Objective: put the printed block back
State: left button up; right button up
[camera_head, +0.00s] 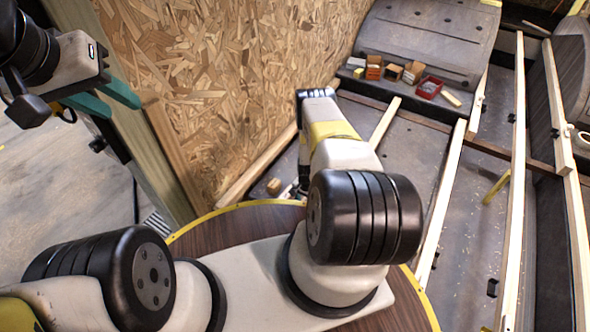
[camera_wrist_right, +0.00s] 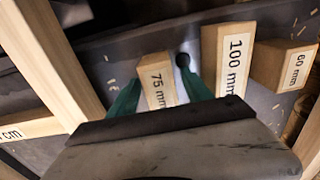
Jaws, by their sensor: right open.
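In the right wrist view, a wooden block printed "75 mm" (camera_wrist_right: 157,82) stands between the two teal fingers of my right gripper (camera_wrist_right: 158,88). The jaws are open, with a finger on each side of the block; whether either touches it I cannot tell. A block printed "100 mm" (camera_wrist_right: 232,55) is just right of the right finger, and one printed "60 mm" (camera_wrist_right: 285,66) lies farther right. In the head view my right arm hides most of its gripper; a small wooden block (camera_head: 273,186) shows beside it. My left gripper (camera_head: 112,98) is open and empty at upper left.
Wooden battens (camera_head: 440,205) cross the floor at right. A chipboard wall (camera_head: 230,80) stands between my grippers. A round brown table (camera_head: 240,222) is in front.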

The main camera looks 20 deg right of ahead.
jog(key=w+a+r+n+t, duration=0.1)
jog(key=w+r, duration=0.1)
jog(key=r, duration=1.3)
jog(key=w+a+r+n, duration=0.1)
jog(key=w+r, duration=0.2)
jog(key=r, duration=1.1)
jog(key=w+a+r+n+t, duration=0.1)
jog(key=w+a+r, duration=0.1)
jog(key=r, duration=1.3)
jog(key=s+a+r+n+t+y, duration=0.1)
jog(key=s+a+r, duration=0.15)
jog(key=r, duration=0.65)
jog(key=s+a+r+n+t, duration=0.1)
jog(key=s+r, duration=0.2)
jog(key=r, duration=0.6)
jog(key=s+a+r+n, duration=0.1)
jog(key=s+r, duration=0.4)
jog(key=s, duration=0.3)
jog(key=s+a+r+n+t, duration=0.1)
jog(key=s+a+r+n, duration=0.1)
jog(key=s+r, duration=0.2)
jog(key=s+a+r+n+t+y, duration=0.1)
jog(key=s+r, duration=0.4)
jog(key=s, duration=0.6)
jog(key=shift+s+a+r+n, duration=0.3)
jog(key=shift+a+r+n, duration=0.1)
jog(key=shift+n, duration=0.2)
